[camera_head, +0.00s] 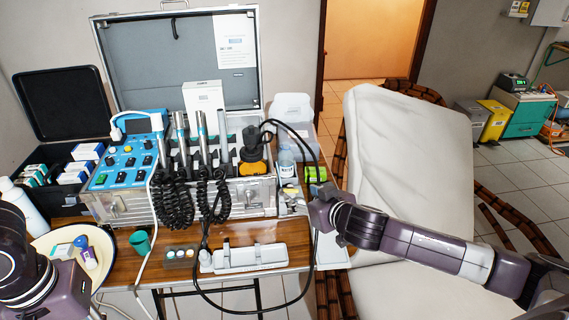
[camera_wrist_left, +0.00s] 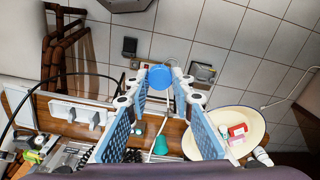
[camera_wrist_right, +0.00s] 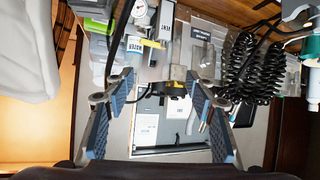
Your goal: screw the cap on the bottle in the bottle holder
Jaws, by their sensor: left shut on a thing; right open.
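A round blue cap (camera_wrist_left: 161,76) sits between the fingertips of my left gripper (camera_wrist_left: 158,88) in the left wrist view; the gripper is shut on it. My right gripper (camera_head: 322,205) is just in front and to the right of the bottle. In the right wrist view it (camera_wrist_right: 160,84) is open, with nothing between its fingers.
The open dental case (camera_head: 240,195) holds handpieces with coiled cords. A black hose (camera_head: 203,255) loops over the table front. A white tray (camera_head: 250,257), a green cup (camera_head: 140,241) and a cream basin (camera_head: 105,262) stand before the case. A reclined chair (camera_head: 400,140) is at right.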

